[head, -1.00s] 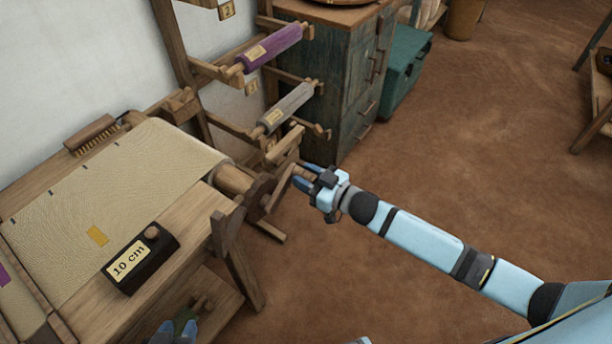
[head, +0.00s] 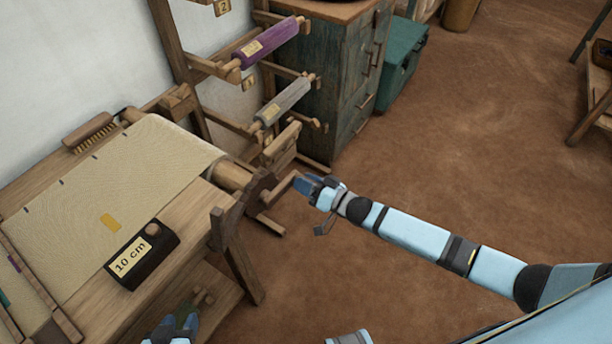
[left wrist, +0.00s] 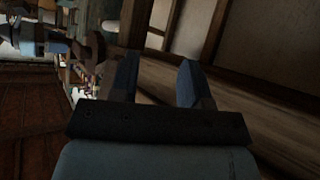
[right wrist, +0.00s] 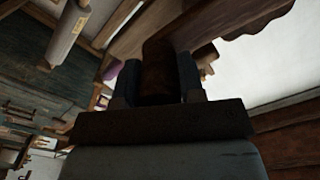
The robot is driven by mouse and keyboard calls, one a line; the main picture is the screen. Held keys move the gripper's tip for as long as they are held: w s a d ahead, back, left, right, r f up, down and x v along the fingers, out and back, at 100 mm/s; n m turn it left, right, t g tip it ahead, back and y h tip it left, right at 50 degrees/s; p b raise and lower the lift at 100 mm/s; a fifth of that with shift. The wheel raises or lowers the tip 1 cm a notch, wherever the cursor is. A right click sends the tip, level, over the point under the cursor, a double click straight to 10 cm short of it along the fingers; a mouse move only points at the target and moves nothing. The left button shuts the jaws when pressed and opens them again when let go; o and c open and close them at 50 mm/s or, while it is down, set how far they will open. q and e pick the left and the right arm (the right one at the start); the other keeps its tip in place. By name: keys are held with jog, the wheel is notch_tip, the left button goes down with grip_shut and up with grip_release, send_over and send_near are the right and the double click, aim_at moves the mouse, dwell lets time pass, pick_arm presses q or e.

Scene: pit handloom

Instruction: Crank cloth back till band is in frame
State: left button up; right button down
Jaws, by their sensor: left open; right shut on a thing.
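The beige cloth (head: 130,175) lies over the loom top and runs to the wooden roller (head: 233,176) at its right end. A yellow patch (head: 111,223) and dark edge marks show on it. My left gripper (head: 178,322) is open and empty, low beside the loom.
A dark block marked 10 cm (head: 141,255) sits on the loom's front beam near the cloth. A brush (head: 90,133) lies at the back edge. Purple (head: 268,43) and grey (head: 284,100) rolls hang on the rack beyond the crank.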

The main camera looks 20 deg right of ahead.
pick_arm(q)
jog(key=f+b, duration=0.1)
jog(key=b, duration=0.4)
jog(key=shift+w+d+f+m+t, duration=0.15)
jog(key=shift+w+f+m+t, duration=0.05)
jog(key=shift+f+m+t, duration=0.15)
pick_arm(e)
jog(key=s+a+f+m, duration=0.3)
jog(key=f+m, duration=0.5)
jog(key=m, duration=0.3)
jog(key=shift+s+a+f+m, duration=0.15)
jog(key=shift+s+a+m, duration=0.2)
jog(key=shift+a, duration=0.35)
pick_arm(q)
jog(key=shift+f, duration=0.1)
pick_arm(e)
jog(key=c, duration=0.7)
grip_release()
jog(key=shift+c, duration=0.2)
jog(key=shift+w, duration=0.1)
